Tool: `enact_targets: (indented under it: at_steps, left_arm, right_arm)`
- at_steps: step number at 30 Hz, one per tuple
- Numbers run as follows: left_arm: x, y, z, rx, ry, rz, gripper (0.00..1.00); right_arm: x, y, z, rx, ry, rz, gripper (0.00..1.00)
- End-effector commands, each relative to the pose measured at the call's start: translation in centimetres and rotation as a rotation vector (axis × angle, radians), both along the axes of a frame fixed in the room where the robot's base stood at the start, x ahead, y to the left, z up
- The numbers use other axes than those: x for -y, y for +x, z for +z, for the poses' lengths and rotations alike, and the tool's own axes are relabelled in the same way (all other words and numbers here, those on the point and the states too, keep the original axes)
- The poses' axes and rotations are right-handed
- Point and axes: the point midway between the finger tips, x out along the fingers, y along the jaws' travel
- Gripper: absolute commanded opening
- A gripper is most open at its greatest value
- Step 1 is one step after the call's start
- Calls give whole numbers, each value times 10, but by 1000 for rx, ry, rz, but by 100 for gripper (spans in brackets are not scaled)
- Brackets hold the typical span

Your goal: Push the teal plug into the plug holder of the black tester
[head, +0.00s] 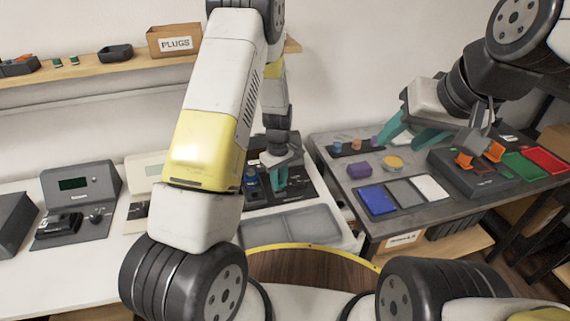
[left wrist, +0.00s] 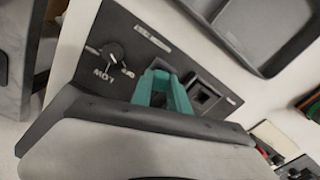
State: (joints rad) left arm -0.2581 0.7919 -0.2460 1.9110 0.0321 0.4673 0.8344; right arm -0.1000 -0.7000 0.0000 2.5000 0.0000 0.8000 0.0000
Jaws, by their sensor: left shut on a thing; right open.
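My left gripper (head: 282,182) is low over the black panel (head: 310,188) on the white table, at the panel's surface or just above it. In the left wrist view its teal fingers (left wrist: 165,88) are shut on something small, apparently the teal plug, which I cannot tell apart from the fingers. The black tester panel (left wrist: 130,25) has a dial (left wrist: 113,55) marked LOW and a square dark socket (left wrist: 205,97) beside the fingers. Whether the plug touches a holder is hidden. My right gripper (head: 407,138) is open and empty above the grey table.
A grey tray (head: 290,230) lies in front of the panel. A dark device with a screen (head: 75,188) stands at the left. A PLUGS bin (head: 175,42) is on the shelf.

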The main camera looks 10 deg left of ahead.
Motion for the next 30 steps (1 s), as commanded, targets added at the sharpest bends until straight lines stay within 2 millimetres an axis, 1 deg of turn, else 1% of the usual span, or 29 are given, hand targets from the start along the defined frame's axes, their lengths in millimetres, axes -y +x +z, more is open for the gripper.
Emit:
enact_targets:
  at_steps: [16, 22, 23, 24, 26, 30]
  left_arm:
    - [0, 0, -7, -1, -1, 0, 0]
    - [0, 0, -7, 0, 0, 0, 0]
    - [0, 0, -7, 0, 0, 0, 27]
    - [0, 0, -7, 0, 0, 0, 34]
    - [0, 0, -7, 0, 0, 0, 46]
    - [0, 0, -7, 0, 0, 0, 46]
  right_arm:
    - [0, 0, 0, 0, 0, 0, 48]
    - [0, 0, 0, 0, 0, 0, 48]
    - [0, 0, 0, 0, 0, 0, 48]
    - [0, 0, 0, 0, 0, 0, 48]
    - [0, 0, 0, 0, 0, 0, 48]
    - [0, 0, 0, 0, 0, 0, 48]
